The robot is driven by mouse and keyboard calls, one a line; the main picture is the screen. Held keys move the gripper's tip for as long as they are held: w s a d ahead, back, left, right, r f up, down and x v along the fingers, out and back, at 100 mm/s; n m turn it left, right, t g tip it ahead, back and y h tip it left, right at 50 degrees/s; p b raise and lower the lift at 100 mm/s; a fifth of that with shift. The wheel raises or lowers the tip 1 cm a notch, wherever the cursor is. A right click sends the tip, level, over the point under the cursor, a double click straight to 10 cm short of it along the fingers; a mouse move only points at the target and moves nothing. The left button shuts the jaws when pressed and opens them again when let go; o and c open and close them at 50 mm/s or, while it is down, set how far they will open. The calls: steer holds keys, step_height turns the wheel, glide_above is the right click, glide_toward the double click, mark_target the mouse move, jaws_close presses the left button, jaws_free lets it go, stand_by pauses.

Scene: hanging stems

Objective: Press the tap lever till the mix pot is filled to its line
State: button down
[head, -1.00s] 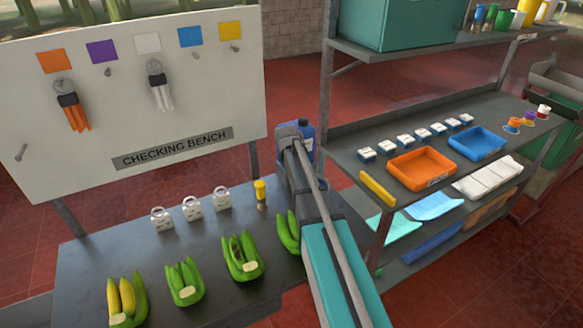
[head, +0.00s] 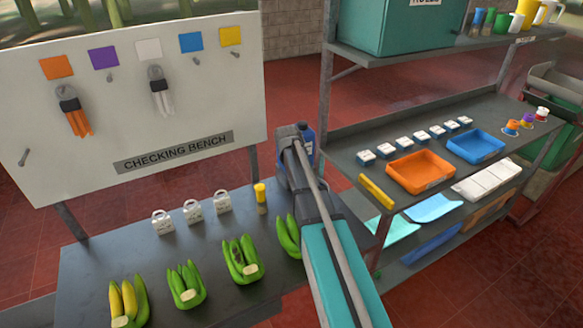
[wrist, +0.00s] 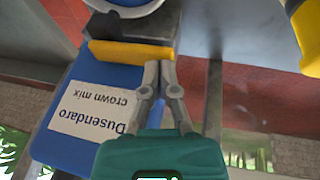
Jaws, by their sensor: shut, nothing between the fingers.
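A blue container (wrist: 75,105) labelled "Dusendaro crown mix" fills the left of the wrist view, its label upside down. A yellow bar, apparently the tap lever (wrist: 125,53), crosses a dark grey block beside it. My gripper (wrist: 158,64) is shut and empty, its tips at the right end of the yellow bar; whether they touch it I cannot tell. In the head view the container (head: 308,136) shows behind my arm, which hides the gripper and tap.
A rack to the right carries an orange tray (head: 420,185) and a blue tray (head: 475,158). A yellow object (wrist: 306,35) is at the wrist view's right.

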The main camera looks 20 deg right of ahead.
steer(key=shift+r, duration=0.1)
step_height(320, 180, up, 5)
steer(key=p, duration=0.4)
steer(key=shift+f+p, duration=0.2)
steer(key=shift+p, duration=0.2)
steer(key=d+p+v, duration=0.1)
steer(key=p+v, duration=0.7)
steer(key=v, duration=0.1)
steer(key=shift+d+r+p, duration=0.2)
steer(key=shift+d+p, duration=0.2)
steer(key=s+a+f+g+b, duration=0.1)
steer(key=s+a+f+b, duration=0.2)
steer(key=s, duration=0.5)
steer(key=s+a+f+m+g+y+b, duration=0.1)
steer(key=s+a+f+b, duration=0.2)
steer(key=s, duration=0.6)
steer(key=s+a+f+m+g+y+b, duration=0.1)
steer(key=s+a+f+b, duration=0.2)
steer(key=s+a+f, duration=0.2)
steer(key=s+a, duration=0.1)
steer(key=s, duration=0.2)
steer(key=shift+a+g+b, duration=0.35)
steer(key=shift+g, duration=0.05)
